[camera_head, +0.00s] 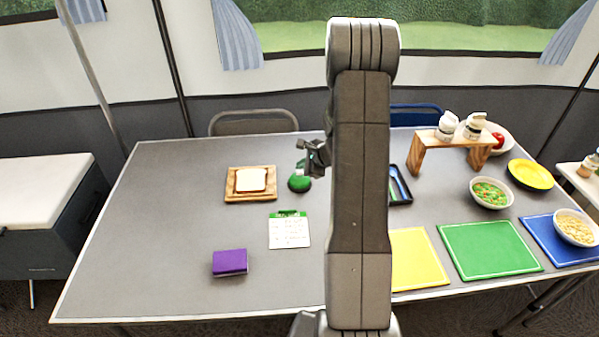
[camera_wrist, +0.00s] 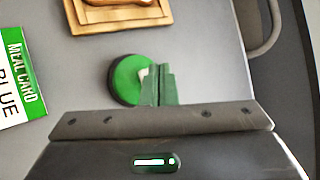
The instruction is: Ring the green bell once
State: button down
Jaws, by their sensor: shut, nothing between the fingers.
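The green bell (camera_head: 299,184) is a green dome on a dark base, standing on the grey table behind the card. In the wrist view the bell (camera_wrist: 128,80) is just beyond the fingertips, with a pale button on its top partly hidden by the fingers. My gripper (camera_head: 309,163) is shut and empty, over the bell in the head view. It also shows in the wrist view (camera_wrist: 160,80), where its fingertips overlap the right part of the dome. I cannot tell whether they touch the button.
A wooden board (camera_head: 234,196) with bread lies left of the bell, and the meal card (camera_head: 289,232) lies in front. A purple block (camera_head: 230,262) is near the front edge. A dark tray (camera_head: 403,190) and a wooden stand (camera_head: 420,150) are to the right.

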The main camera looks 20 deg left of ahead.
aim_at(302, 172)
jog(key=shift+f+b, duration=0.55)
jog(key=shift+b, duration=0.05)
dwell(0.5)
jog(key=shift+r, duration=0.1)
jog(key=shift+r+p, duration=0.65)
jog(key=shift+r, duration=0.25)
jog(key=shift+r+p, duration=1.75)
jog(key=shift+r, duration=0.75)
